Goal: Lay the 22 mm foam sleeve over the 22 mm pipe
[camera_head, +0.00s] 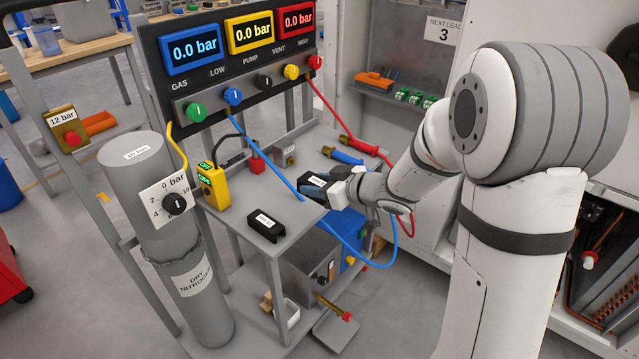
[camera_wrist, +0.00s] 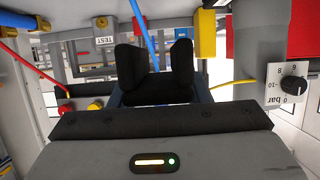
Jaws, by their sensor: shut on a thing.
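My gripper (camera_head: 331,190) is shut on a black foam sleeve (camera_head: 312,184) with a small white label, too small to read. It holds the sleeve at the right end of the grey cart's top shelf; whether they touch is unclear. In the wrist view, a black U-shaped piece (camera_wrist: 157,88), apparently this sleeve, sits between the fingers. A second black sleeve (camera_head: 265,226), also labelled, lies on the shelf near its front edge. Copper pipes (camera_head: 606,280) show in the cabinet at the lower right, partly hidden by my arm. I cannot tell which is 22 mm.
A yellow handheld device (camera_head: 214,187) stands on the shelf, with a grey nitrogen cylinder (camera_head: 150,200) to its left. Blue hose (camera_head: 268,160) and red hose (camera_head: 340,124) hang from the gauge panel (camera_head: 240,55) near the gripper. Clear floor (camera_head: 410,300) lies between cart and cabinet.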

